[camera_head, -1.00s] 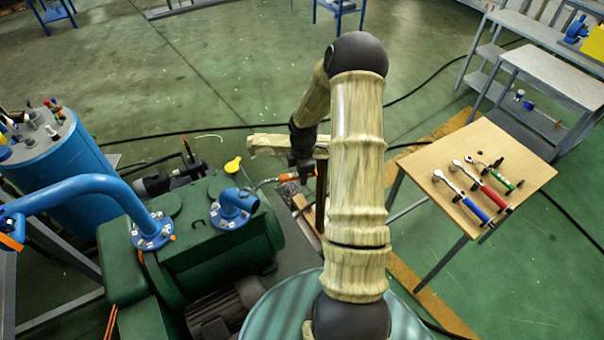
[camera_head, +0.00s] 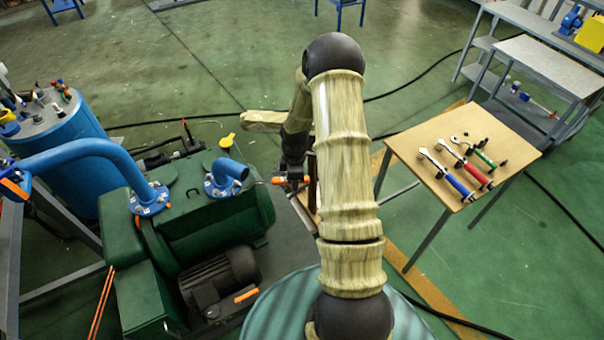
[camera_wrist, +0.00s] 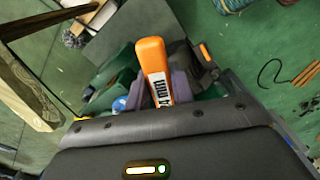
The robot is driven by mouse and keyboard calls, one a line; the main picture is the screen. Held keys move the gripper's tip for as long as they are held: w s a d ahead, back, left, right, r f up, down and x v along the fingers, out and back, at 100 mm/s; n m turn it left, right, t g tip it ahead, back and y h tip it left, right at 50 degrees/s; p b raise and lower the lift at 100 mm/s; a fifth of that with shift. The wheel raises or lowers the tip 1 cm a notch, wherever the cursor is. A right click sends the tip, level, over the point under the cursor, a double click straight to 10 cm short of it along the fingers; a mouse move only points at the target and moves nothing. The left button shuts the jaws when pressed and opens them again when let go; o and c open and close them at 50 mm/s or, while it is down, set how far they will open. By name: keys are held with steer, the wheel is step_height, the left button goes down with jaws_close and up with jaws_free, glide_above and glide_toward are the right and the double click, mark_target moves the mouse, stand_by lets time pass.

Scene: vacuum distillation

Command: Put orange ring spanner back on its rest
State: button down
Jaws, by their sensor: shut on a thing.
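In the wrist view the spanner's orange handle (camera_wrist: 155,68), with dark print on a white label, stands up from between the jaws. Its ring end is not clearly visible. The wooden table (camera_head: 425,147) to the right carries a blue-handled (camera_head: 461,188), a red-handled (camera_head: 480,177) and a green-handled tool (camera_head: 487,160) side by side. A small dark peg (camera_head: 503,163) stands beside them. I cannot make out for certain which spot is the orange spanner's rest.
The green pump (camera_head: 215,210) with blue pipes (camera_head: 90,150) fills the left. A blue drum (camera_head: 60,135) stands behind it. Grey shelving (camera_head: 545,65) stands beyond the table. Cables cross the floor, with open floor at the back.

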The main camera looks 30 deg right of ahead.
steer(key=s+a+f+m+b, duration=0.3)
steer(key=a+f+m, duration=0.3)
steer(key=f, duration=0.6)
steer(key=s+a+f+m+b, duration=0.3)
steer(key=a+f+m, duration=0.4)
steer(key=f, duration=0.5)
steer(key=shift+s+a+f, duration=0.35)
steer(key=shift+s+a, duration=0.05)
steer(key=shift+a, duration=0.05)
